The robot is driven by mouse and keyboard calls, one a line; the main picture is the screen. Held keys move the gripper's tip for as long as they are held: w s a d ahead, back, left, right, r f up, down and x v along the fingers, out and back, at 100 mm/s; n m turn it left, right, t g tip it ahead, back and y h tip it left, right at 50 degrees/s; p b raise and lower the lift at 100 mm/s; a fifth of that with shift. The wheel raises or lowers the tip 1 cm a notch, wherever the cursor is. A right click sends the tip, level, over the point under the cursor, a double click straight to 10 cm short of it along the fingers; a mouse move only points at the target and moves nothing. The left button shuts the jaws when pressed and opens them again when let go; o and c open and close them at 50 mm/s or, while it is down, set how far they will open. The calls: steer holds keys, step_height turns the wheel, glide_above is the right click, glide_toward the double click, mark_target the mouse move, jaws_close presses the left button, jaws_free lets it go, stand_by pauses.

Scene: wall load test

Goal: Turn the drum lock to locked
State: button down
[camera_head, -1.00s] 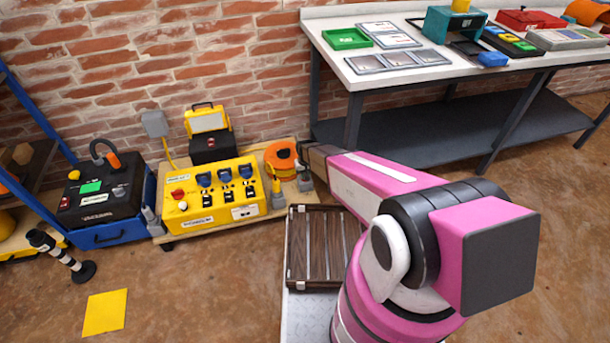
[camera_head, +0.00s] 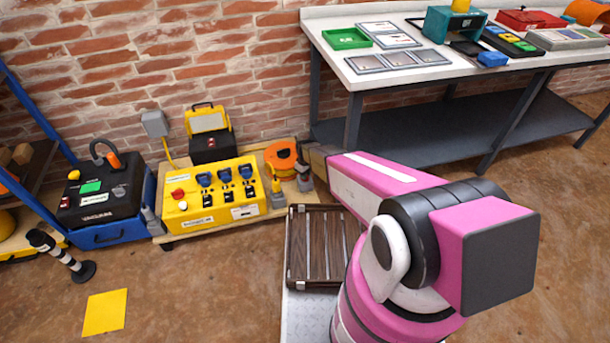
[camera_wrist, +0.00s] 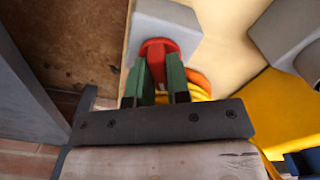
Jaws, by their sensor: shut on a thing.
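A red knob (camera_wrist: 157,60), which looks like the drum lock, shows in the wrist view in front of a grey block. My gripper (camera_wrist: 158,82) has its two green fingers shut on the knob, one on each side. Part of an orange and yellow ring (camera_wrist: 197,84) shows just behind the fingers. In the head view the orange drum (camera_head: 279,157) stands at the right end of a low board. My wrist end reaches down beside the drum, and the fingers and knob cannot be made out there. I cannot tell the lock's setting.
A yellow switch panel (camera_head: 215,211) stands left of the drum, with a yellow and black case (camera_head: 211,150) behind it. A slatted brown rack (camera_head: 316,270) lies in front. The workbench (camera_head: 440,75) is at the right. Brick wall stands close behind.

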steer(key=n, duration=0.6)
steer(key=shift+n, duration=0.3)
steer(key=n, duration=0.5)
steer(key=shift+n, duration=0.4)
steer(key=c, duration=1.1)
jaws_free()
steer(key=shift+r, duration=0.1)
step_height(320, 180, up, 11)
steer(key=shift+f, duration=0.15)
